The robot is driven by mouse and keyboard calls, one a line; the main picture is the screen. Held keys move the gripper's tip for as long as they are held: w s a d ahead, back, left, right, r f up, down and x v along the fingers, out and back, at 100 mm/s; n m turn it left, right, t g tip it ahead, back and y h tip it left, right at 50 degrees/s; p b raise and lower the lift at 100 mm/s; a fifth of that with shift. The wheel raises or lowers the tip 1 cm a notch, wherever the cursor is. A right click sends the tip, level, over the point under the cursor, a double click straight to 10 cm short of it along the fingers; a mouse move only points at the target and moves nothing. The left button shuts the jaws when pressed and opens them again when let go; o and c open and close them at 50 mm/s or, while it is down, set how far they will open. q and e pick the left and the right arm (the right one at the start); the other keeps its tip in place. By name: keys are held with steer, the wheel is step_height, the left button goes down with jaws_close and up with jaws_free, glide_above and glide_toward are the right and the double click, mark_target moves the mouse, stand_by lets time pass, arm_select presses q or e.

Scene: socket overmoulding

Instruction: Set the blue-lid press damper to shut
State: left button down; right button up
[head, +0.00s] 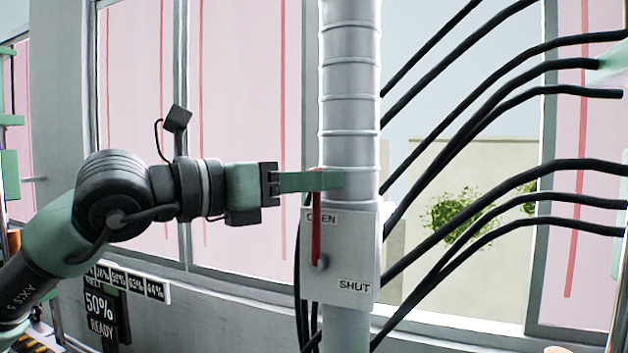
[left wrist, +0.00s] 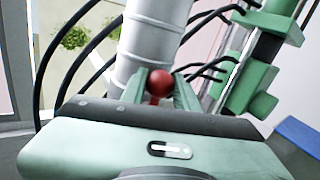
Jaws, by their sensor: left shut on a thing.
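The damper is a light grey box (head: 342,285) on a vertical ribbed metal duct (head: 350,100), with an OPEN label at its upper left and a SHUT label at its lower right. Its red lever (head: 317,230) stands upright from the pivot, beside the OPEN label. My left gripper (head: 325,181) reaches in from the left and is shut on the top of the lever. In the left wrist view the red ball knob (left wrist: 160,84) shows between the two green fingers, with the duct (left wrist: 150,40) behind. The fingers partly hide the lever's top in the head view.
Several black cables (head: 450,150) run beside the duct to the right. Windows with pink panes (head: 240,120) stand behind. A dark sign (head: 100,310) reads 50% READY at lower left. The left wrist view shows green machine parts (left wrist: 250,88) and a blue block (left wrist: 298,138) at right.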

arm_select(q)
steer(key=shift+d, duration=0.1)
stand_by(0.3)
steer(key=d+m, duration=0.1)
steer(key=s+d+m+y+b, duration=0.1)
steer(key=d+m+g+y, duration=0.1)
steer(key=d, duration=0.1)
steer(key=shift+s+f, duration=0.15)
steer(key=shift+f, duration=0.25)
steer(key=c, duration=1.2)
jaws_free()
steer(key=shift+o, duration=0.7)
steer(key=shift+w+d, duration=0.1)
steer(key=shift+w, duration=0.15)
steer(key=shift+b, duration=0.3)
steer(key=b+v, duration=0.3)
steer(key=v, duration=0.5)
steer(key=shift+b, duration=0.35)
